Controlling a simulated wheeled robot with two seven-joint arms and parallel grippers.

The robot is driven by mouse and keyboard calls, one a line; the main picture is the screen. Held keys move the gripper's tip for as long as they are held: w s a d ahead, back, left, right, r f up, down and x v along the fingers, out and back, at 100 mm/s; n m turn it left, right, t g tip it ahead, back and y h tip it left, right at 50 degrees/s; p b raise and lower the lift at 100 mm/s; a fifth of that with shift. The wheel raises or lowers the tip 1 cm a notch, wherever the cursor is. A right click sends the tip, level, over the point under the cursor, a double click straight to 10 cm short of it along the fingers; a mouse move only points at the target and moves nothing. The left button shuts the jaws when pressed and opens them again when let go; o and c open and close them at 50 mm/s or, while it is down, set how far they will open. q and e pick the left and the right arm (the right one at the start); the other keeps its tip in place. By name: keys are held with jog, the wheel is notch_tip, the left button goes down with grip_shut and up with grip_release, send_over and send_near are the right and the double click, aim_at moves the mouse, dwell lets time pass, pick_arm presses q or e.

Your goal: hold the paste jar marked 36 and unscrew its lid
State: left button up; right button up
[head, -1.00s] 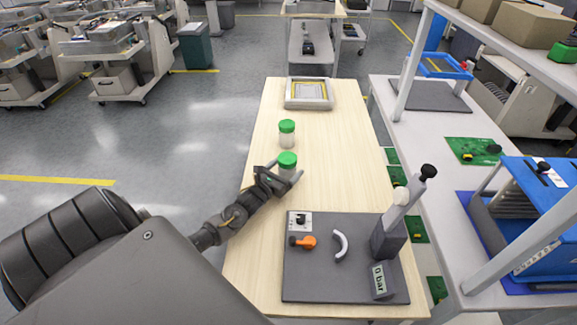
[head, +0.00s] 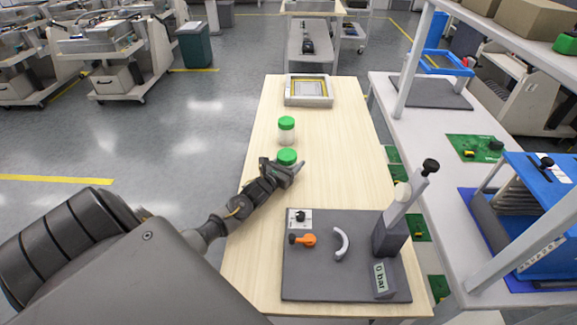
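Two white jars with green screw lids stand on the wooden table in the head view. The farther jar (head: 287,137) is upright and clear of my gripper. The nearer jar shows only its green lid (head: 287,157); its body is hidden behind my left gripper (head: 284,170). No number can be read on either jar, so I cannot tell which is marked 36. The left gripper is right at the nearer jar, just below its lid. Whether its fingers are closed on the jar is hidden. My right gripper is not in view. Both lids sit on their jars.
A grey mat (head: 340,285) at the table's near end holds an orange-handled part (head: 303,240), a white curved handle (head: 341,244) and a lever stand (head: 390,238). A grey-framed tray (head: 308,101) lies at the far end. The table's right middle is clear.

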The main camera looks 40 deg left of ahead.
aim_at(280, 155)
pick_arm(q)
jog(key=shift+r, duration=0.6)
jog(key=s+r, duration=0.1)
jog(key=r, duration=0.1)
jog(key=s+r, duration=0.1)
jog(key=r, duration=0.1)
jog(key=s+a+r, duration=0.1)
jog(key=s+r, duration=0.1)
jog(key=shift+a+r, duration=0.1)
jog(key=shift+r, duration=0.3)
jog(key=s+a+r+b, duration=0.1)
jog(key=s+a+r, duration=0.1)
jog(key=s+r, duration=0.3)
jog(key=shift+s+a, duration=0.35)
jog(key=shift+s, duration=1.9)
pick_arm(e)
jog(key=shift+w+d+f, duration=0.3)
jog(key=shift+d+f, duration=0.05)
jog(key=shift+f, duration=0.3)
